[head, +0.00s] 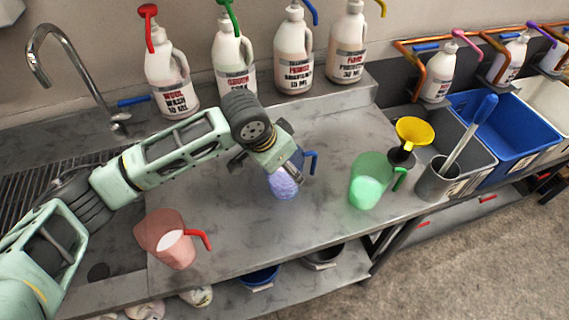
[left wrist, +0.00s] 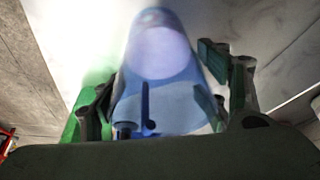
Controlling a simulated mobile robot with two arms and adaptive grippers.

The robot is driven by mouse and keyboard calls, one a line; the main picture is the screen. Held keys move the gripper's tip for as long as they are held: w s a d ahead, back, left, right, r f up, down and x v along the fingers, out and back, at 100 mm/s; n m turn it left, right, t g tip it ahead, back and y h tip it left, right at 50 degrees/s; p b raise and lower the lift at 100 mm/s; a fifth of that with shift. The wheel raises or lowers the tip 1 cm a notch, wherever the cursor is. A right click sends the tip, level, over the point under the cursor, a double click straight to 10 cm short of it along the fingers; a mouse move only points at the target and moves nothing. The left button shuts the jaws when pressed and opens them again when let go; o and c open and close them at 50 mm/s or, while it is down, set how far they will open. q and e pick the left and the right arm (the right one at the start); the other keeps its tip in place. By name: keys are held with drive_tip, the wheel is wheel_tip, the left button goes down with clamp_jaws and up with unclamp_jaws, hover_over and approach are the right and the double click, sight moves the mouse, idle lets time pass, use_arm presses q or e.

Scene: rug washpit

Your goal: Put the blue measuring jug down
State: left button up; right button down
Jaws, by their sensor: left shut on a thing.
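The blue measuring jug (head: 284,184) is in the middle of the steel bench in the head view, translucent and upright, with pale content and its blue handle on the right. My left gripper (head: 297,167) is at the jug's upper part and shut on it. In the left wrist view the jug (left wrist: 160,80) lies between the two fingers of the gripper (left wrist: 165,105), blurred. Whether its base touches the bench cannot be told. My right gripper is not in view.
A green jug (head: 370,182) stands to the right and a red jug (head: 172,240) to the left front. A grey cup with a brush (head: 437,180) and a yellow funnel (head: 414,131) stand at the right. Several white bottles (head: 294,52) line the back. The bench front (head: 265,235) is clear.

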use_arm(q)
drive_tip(key=o, duration=1.6)
drive_tip(key=shift+o, duration=0.2)
drive_tip(key=b+v, duration=0.1)
drive_tip(key=v, duration=1.1)
drive_tip(key=shift+r+b, duration=0.1)
drive_tip(key=shift+b, duration=0.25)
